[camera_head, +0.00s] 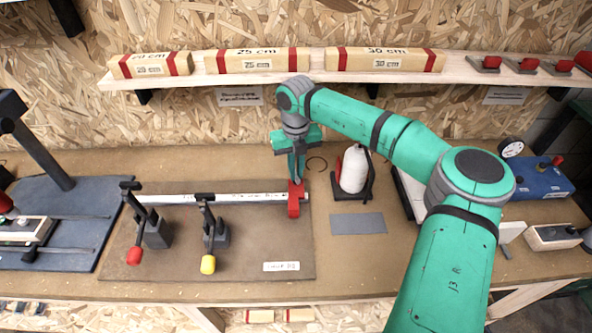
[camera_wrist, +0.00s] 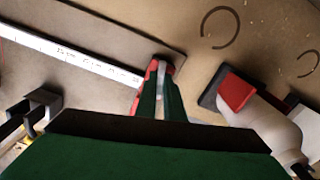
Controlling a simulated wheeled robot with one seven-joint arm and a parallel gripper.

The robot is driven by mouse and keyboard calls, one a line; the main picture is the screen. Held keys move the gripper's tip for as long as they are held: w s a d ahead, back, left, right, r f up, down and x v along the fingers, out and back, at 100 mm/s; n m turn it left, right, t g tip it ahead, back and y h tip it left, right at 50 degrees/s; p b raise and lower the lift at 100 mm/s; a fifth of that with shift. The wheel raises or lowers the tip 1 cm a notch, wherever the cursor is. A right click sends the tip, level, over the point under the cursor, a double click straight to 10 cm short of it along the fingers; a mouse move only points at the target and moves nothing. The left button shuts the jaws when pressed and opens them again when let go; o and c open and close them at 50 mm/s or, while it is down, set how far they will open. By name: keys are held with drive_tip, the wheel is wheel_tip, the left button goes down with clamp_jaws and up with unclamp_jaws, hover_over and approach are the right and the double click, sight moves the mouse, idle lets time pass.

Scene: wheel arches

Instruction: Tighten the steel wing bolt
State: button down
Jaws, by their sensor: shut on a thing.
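A red stop block (camera_head: 294,203) sits at the right end of a pale graduated rail (camera_head: 252,198) on a brown board. My gripper (camera_head: 297,177) points down over the block's top. In the wrist view the green fingers (camera_wrist: 161,82) are shut on a small pale grey piece (camera_wrist: 161,72), which looks like the steel wing bolt, at the red block (camera_wrist: 139,98). The fingers hide most of the bolt, so its wing angle and how far it is screwed in cannot be told.
Two toggle clamps, with a red handle (camera_head: 134,256) and a yellow handle (camera_head: 208,264), stand along the rail. A white bottle (camera_head: 354,169) in a dark holder stands close right of my gripper. A shelf (camera_head: 190,80) with boxes runs behind. A grey mat (camera_head: 358,223) lies clear.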

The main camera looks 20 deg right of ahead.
drive_tip(key=shift+w+r+m, duration=0.1)
drive_tip(key=shift+r+m, duration=0.05)
drive_tip(key=shift+m, duration=1.05)
drive_tip(key=c, duration=1.9)
unclamp_jaws()
drive_tip(key=shift+o, duration=0.2)
